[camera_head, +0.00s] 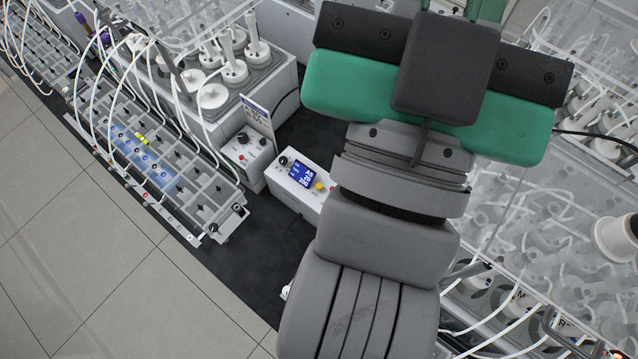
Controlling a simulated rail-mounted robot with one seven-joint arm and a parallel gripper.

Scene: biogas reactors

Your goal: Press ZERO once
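A white box (285,190) with a blue lit display (304,174) stands on the dark bench top, left of my arm. Its digits appear rotated and are too small to read surely. On its face are a black knob (284,161), a yellow button (320,186) and a red button at its right end, close to my arm's outline. I cannot read any label, so I cannot tell which control is ZERO. The wide green and black body of my gripper (430,95) is above and right of the box in the picture. Its fingertips are hidden.
A tube rack (160,165) and white-capped vessels (233,70) are further left. Clear glassware and tubing crowd the right. Dark bench lies bare below the display box.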

